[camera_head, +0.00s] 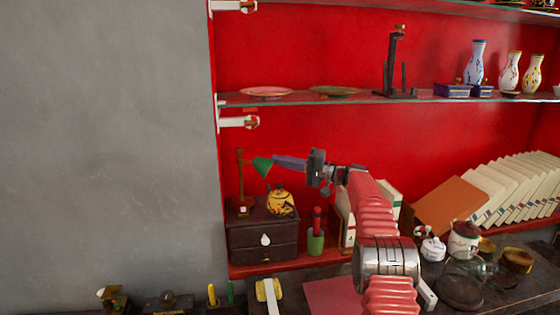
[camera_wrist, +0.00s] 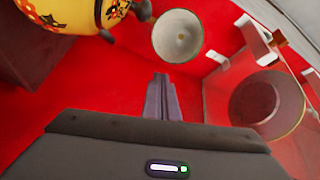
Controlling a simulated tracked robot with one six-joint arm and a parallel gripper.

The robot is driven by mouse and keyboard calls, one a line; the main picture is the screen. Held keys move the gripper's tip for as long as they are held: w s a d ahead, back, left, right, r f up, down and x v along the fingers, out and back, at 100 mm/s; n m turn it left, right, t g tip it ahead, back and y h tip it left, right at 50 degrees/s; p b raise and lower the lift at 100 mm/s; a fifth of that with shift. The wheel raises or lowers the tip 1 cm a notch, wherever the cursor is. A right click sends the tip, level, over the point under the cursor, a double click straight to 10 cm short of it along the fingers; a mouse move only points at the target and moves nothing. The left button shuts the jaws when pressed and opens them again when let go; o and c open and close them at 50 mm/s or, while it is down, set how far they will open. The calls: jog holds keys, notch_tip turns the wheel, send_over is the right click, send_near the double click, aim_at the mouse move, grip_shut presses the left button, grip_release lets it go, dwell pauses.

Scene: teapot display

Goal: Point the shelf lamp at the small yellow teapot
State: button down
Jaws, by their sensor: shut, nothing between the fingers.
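The shelf lamp has a brown upright stand (camera_head: 240,184) and a green shade (camera_head: 262,167). It stands on a small dark drawer chest (camera_head: 262,238). The shade's pale inside (camera_wrist: 178,36) faces my wrist camera, with its opening turned toward the right in the head view. The small yellow teapot (camera_head: 281,201) sits on the chest, right of and below the shade; its painted body also shows in the wrist view (camera_wrist: 62,14). My gripper (camera_head: 277,161) is shut and empty, its fingertips (camera_wrist: 160,78) close to the shade's rim. I cannot tell whether they touch.
A glass shelf (camera_head: 300,98) with plates and a dark stand runs above my arm. A white lidded jar (camera_head: 433,249) and leaning books (camera_head: 510,195) are farther right. A grey wall (camera_head: 105,140) fills the left.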

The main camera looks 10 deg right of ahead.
jog(key=shift+s+a+f, duration=0.15)
jog(key=shift+s+f, duration=0.1)
jog(key=shift+s, duration=0.6)
jog(key=shift+s, duration=0.1)
jog(key=shift+s+a+f, duration=0.1)
jog(key=shift+s+a, duration=0.1)
jog(key=shift+s, duration=0.6)
jog(key=shift+d, duration=0.1)
jog(key=shift+w, duration=0.15)
